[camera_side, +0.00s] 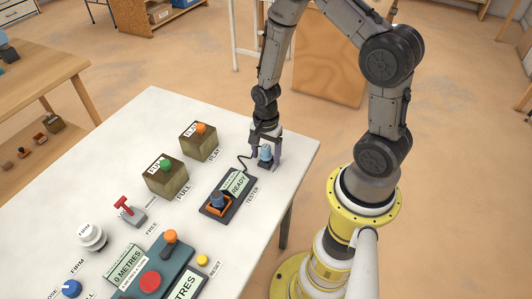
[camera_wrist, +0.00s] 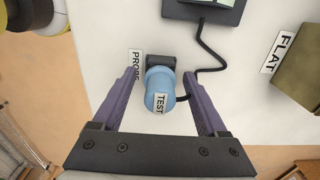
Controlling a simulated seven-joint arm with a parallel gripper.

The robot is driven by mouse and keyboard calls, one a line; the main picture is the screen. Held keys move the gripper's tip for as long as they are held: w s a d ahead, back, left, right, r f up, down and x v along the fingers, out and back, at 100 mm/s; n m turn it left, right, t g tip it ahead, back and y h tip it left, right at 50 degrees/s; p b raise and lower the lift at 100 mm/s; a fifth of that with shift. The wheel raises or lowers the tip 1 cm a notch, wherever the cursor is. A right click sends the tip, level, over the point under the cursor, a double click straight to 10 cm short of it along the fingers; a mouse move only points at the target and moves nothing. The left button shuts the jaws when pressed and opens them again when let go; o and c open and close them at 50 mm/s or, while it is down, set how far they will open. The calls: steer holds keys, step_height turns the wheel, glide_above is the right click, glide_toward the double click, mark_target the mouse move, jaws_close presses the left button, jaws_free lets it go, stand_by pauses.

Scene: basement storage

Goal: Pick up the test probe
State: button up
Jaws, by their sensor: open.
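The test probe (camera_wrist: 158,82) is a light blue cylinder with a white TEST label, seated at a small dark holder (camera_wrist: 160,60) beside a PROBE label on the white table. A black cable runs from it to the tester. In the side view the probe (camera_side: 265,152) stands at the table's far right end. My gripper (camera_wrist: 163,80) is open, with one purple finger on either side of the probe. In the side view my gripper (camera_side: 266,150) is down around it. I cannot tell whether the fingers touch it.
The tester (camera_side: 230,190) reads READY and lies just in front of the probe. Boxes with a green button (camera_side: 166,177) and an orange button (camera_side: 199,142) stand to the left. A red lever (camera_side: 129,210), knobs and a teal console (camera_side: 158,268) fill the near part of the table.

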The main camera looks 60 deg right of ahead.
jaws_close()
steer(key=shift+r, duration=0.15)
stand_by(0.4)
